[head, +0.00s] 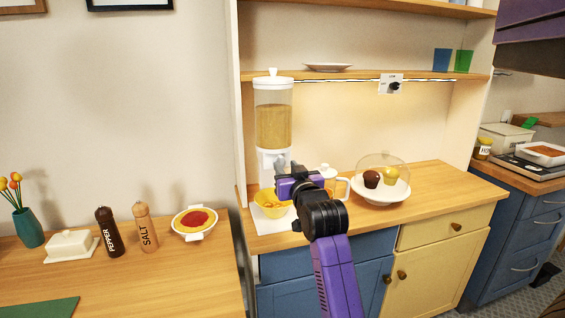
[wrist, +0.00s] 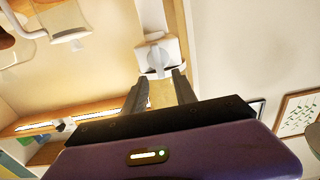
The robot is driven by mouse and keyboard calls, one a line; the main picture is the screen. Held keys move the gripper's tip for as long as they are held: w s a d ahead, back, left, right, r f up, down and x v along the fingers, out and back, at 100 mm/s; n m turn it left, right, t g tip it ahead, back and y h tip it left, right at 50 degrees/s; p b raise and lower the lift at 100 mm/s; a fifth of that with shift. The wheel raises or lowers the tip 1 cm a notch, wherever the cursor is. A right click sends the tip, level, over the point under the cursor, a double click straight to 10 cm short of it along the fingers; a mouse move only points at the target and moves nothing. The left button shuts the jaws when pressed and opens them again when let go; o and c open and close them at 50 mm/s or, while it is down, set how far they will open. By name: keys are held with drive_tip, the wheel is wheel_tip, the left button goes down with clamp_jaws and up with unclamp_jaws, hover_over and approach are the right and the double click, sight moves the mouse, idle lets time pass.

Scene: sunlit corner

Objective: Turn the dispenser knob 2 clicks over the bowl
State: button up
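The cereal dispenser (head: 273,122) stands on the counter with a clear hopper holding tan cereal and a white lower body. Its white knob (wrist: 156,58) shows in the wrist view just beyond my fingertips; in the head view my gripper hides it. The yellow bowl (head: 271,208) stands under the dispenser with some orange-tan pieces in it. My gripper (head: 284,186) is in front of the dispenser's lower body, above the bowl. In the wrist view my gripper (wrist: 159,75) has its two fingers apart, one on each side of the knob's line. I cannot tell whether they touch it.
A jug (head: 328,180) stands close right of my gripper, partly hidden. A shelf (head: 350,76) runs above. On the left table are a pepper mill (head: 109,232), a salt mill (head: 145,228) and a dish (head: 195,221).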

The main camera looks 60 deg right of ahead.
sight(282, 161)
drive_tip(key=shift+x, duration=2.2)
drive_tip(key=shift+c, duration=0.2)
drive_tip(key=shift+a, duration=0.1)
clamp_jaws()
